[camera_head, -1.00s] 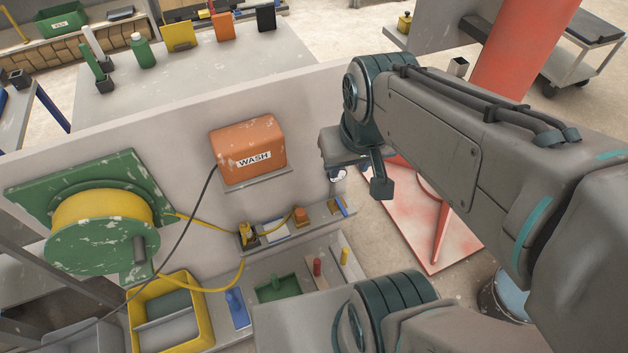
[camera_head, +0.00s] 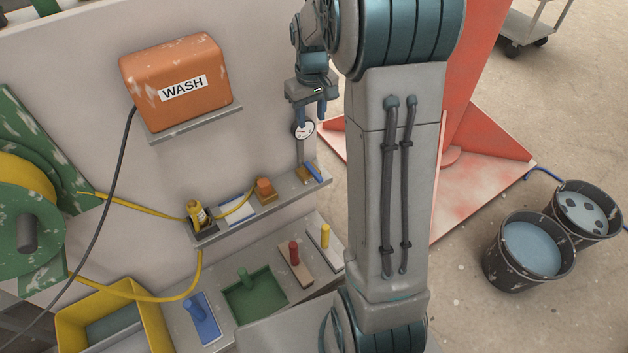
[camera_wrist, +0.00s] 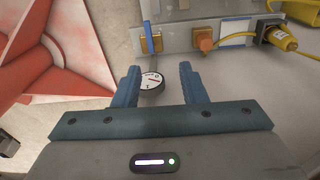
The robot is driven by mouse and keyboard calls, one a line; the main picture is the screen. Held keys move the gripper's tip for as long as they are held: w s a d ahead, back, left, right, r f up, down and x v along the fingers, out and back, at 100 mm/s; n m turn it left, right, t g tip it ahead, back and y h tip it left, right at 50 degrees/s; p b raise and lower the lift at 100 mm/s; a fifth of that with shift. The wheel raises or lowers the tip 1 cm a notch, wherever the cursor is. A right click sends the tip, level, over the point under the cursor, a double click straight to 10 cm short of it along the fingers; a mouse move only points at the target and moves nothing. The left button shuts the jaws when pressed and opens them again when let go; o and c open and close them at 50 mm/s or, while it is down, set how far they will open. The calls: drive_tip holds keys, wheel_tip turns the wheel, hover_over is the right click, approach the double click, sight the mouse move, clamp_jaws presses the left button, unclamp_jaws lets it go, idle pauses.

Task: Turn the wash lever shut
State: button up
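A blue lever (camera_head: 313,172) sits on a small brass-coloured valve at the right end of the narrow wall shelf. In the wrist view the blue lever (camera_wrist: 150,40) is beyond my fingertips, slightly left of the middle. A round white gauge (camera_head: 303,130) on a grey pipe stands above the valve; in the wrist view the gauge (camera_wrist: 151,82) shows between my fingers. My gripper (camera_head: 311,113) is open, pointing down above the valve, apart from the lever. In the wrist view my gripper (camera_wrist: 159,70) has nothing held between its blue fingers. No label shows on the lever.
An orange WASH box (camera_head: 178,85) is on the wall. The shelf (camera_head: 262,208) also holds an orange plug (camera_head: 264,188) and a yellow connector (camera_head: 197,214) with a yellow cable. A red stand (camera_head: 480,185) and two buckets (camera_head: 530,250) are on the floor to the right.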

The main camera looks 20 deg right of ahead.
drive_tip(key=b, duration=0.6)
hover_over(316, 174)
wheel_tip(316, 174, down, 14)
drive_tip(key=shift+g, duration=0.3)
wheel_tip(316, 174, down, 14)
drive_tip(key=b, duration=0.4)
drive_tip(key=shift+r, duration=0.2)
drive_tip(key=shift+d, duration=0.1)
clamp_jaws()
